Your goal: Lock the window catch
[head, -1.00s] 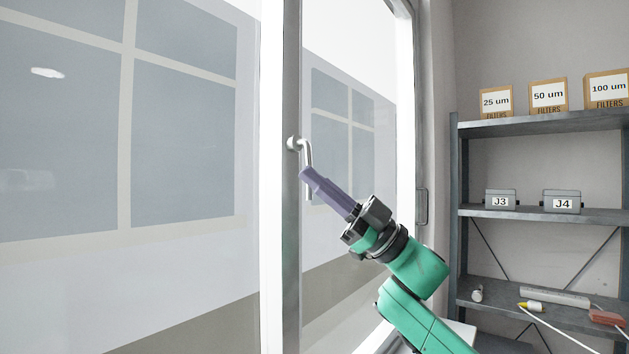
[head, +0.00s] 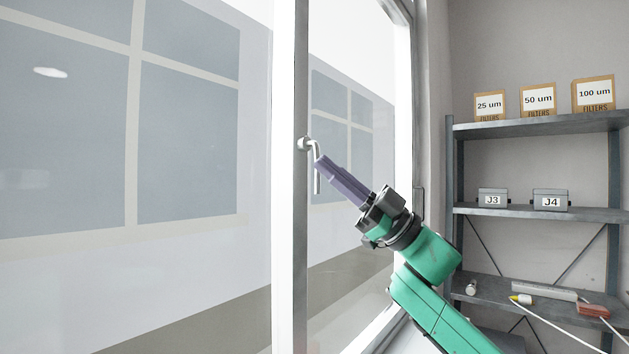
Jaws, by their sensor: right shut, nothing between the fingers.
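The window catch (head: 316,170) is a pale bent lever on the vertical post of the window frame (head: 289,250). Its round pivot is at the post and its long arm hangs straight down. My right gripper (head: 320,163) comes in from the lower right with its long purple fingers together. The fingers hold nothing. Their tips overlap the upper part of the lever in the head view; I cannot tell whether they touch it. My left gripper is not in view.
A grey shelf unit (head: 545,124) stands at the right by the wall. It carries filter boxes (head: 538,99), two grey boxes marked J3 (head: 492,198) and J4 (head: 550,200), and tools on the lowest shelf. The white side frame (head: 402,130) stands right of the post.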

